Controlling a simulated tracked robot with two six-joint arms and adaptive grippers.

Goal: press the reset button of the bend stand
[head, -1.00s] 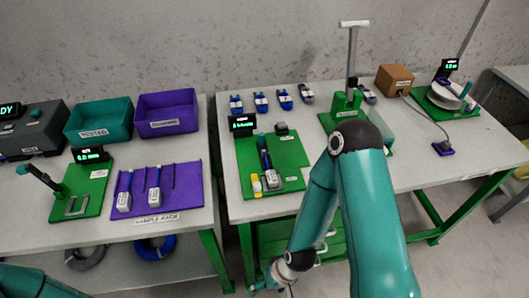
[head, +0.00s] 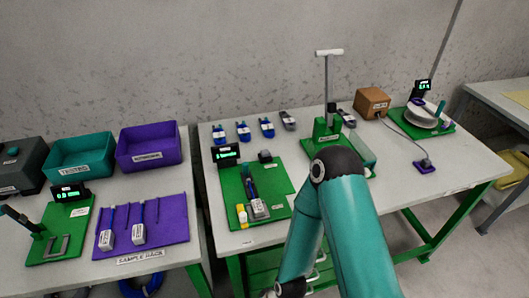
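I cannot tell from the labels which fixture is the bend stand, and no reset button is clearly readable. A green fixture plate (head: 284,183) on the middle table has a lit display (head: 227,155), a small dark block (head: 265,156), a grey-and-blue connector piece (head: 259,208) and a yellow-and-white item (head: 242,215). At the far right, a green stand (head: 398,115) carries a pale round disc (head: 420,118) and a lit display (head: 422,86). A green stand with a tall T-handle (head: 328,53) stands between them. My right arm crosses the table's front; its gripper is below the frame. My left gripper is out of view.
On the left table are a teal bin (head: 82,158), a purple bin (head: 149,146), a purple sample rack (head: 172,221) and another green fixture (head: 57,246). The right front tabletop is clear.

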